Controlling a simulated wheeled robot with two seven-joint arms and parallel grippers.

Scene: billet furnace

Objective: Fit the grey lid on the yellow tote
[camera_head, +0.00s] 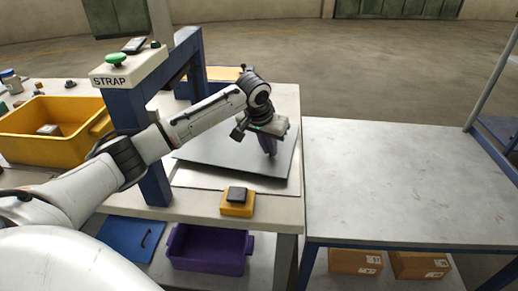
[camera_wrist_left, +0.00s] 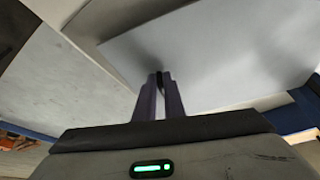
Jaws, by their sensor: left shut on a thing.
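The grey lid (camera_head: 225,148) is a flat sheet over the pale worktop, right of the blue post; it also shows in the left wrist view (camera_wrist_left: 215,45). My left gripper (camera_head: 270,150) points down at the lid's right part, and its fingers (camera_wrist_left: 160,85) are closed together on it. The exact gripped part is hidden between the fingertips. The yellow tote (camera_head: 85,142) stands at the left of the worktop, open at the top, with a small pale object inside. My left forearm crosses in front of its right end. My right gripper is not in view.
A blue post frame with a STRAP button box (camera_head: 118,72) stands between tote and lid. A yellow block with a black top (camera_head: 237,203) sits at the worktop's front edge. A bare grey table (camera_head: 405,180) is at right. A purple bin (camera_head: 208,250) is below.

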